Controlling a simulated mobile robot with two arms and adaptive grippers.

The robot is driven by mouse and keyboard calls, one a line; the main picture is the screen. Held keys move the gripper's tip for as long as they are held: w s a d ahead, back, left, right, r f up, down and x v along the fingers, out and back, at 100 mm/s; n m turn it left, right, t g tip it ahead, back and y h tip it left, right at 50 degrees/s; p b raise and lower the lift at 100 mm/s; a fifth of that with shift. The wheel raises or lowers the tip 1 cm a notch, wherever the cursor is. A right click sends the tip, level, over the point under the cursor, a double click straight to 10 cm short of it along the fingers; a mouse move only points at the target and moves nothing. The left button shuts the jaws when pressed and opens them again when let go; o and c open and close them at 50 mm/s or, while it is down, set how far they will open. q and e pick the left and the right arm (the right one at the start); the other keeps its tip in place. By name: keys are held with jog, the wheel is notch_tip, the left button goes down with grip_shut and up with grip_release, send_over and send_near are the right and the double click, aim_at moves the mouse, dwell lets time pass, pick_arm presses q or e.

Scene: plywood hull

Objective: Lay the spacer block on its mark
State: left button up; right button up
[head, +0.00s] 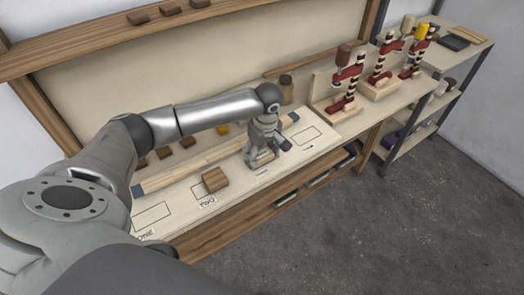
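A sheet with several outlined rectangles lies on the bench; labels ONE (146,235) and TWO (207,203) are readable, the labels further right are too small. A brown wooden block (215,179) rests at the outline above TWO, covering part of it. I cannot tell whether it is the spacer block. My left gripper (263,161) points down over the third outline, to the right of that block and apart from it. Something pale shows between its fingers; I cannot tell if it is a held piece or the sheet. My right gripper is not in view.
A long wooden strip (168,178) with blue ends lies behind the outlines. Several brown blocks (163,152) sit behind it. Red toggle clamps (345,88) on wooden bases stand to the right. A brown jar (287,89) stands behind my gripper. The rightmost outline (306,136) is bare.

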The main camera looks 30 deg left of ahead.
aim_at(264, 157)
pick_arm(q)
jog(key=o, duration=0.4)
jog(key=shift+r, duration=0.1)
jog(key=r+b, duration=0.1)
jog(key=r, duration=0.3)
jog(key=d+r+b, duration=0.1)
jog(key=r, duration=0.3)
jog(key=r+b, duration=0.1)
jog(key=r, duration=0.3)
jog(key=shift+s+d, duration=0.15)
jog(key=shift+s, duration=0.15)
